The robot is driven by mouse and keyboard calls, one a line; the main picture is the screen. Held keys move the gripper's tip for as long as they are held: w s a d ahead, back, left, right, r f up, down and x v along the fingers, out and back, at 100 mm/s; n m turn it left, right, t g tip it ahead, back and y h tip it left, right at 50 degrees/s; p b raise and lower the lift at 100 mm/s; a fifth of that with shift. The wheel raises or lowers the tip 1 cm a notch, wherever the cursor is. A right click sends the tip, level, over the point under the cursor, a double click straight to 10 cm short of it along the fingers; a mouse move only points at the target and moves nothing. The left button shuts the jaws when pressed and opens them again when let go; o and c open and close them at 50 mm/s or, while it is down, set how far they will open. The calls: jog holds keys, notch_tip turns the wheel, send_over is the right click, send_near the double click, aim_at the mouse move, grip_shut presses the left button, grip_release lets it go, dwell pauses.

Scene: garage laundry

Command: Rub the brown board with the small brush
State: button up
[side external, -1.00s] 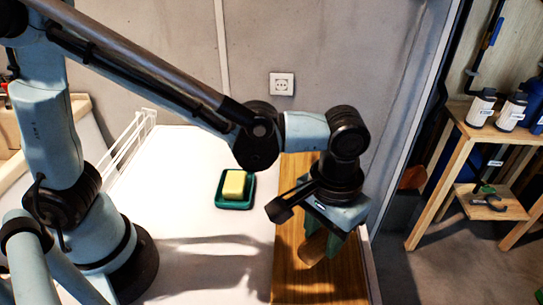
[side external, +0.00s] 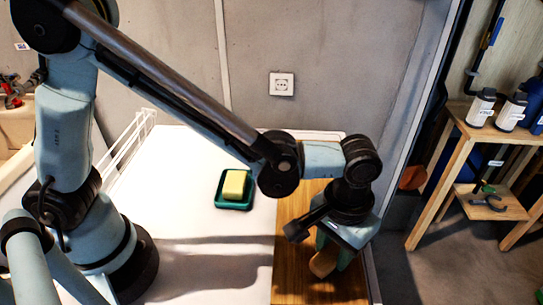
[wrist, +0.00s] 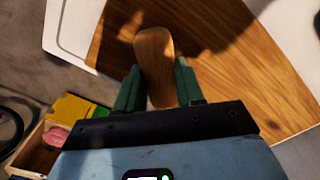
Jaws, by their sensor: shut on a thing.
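The brown board (side external: 292,280) lies along the right side of the white worktop. Its wood grain also fills much of the wrist view (wrist: 235,70). The small brush (side external: 322,264) shows a rounded wooden back; its bristles are hidden. My gripper (side external: 333,250) points down over the front half of the board, with its green fingers shut on the brush. In the wrist view the brush (wrist: 153,58) sits between the two fingers (wrist: 158,88). I cannot tell whether the bristles touch the board.
A yellow block (side external: 235,184) sits in a green dish (side external: 221,204) left of the board. A white wire rack (side external: 125,150) stands at the worktop's left edge. A wooden shelf unit (side external: 452,180) stands off to the right. The worktop (side external: 190,225) around the dish is clear.

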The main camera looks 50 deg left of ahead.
jog(key=shift+s+a, duration=0.9)
jog(key=shift+d+r, duration=0.1)
jog(key=shift+r, duration=3.95)
jog(key=shift+w, duration=0.1)
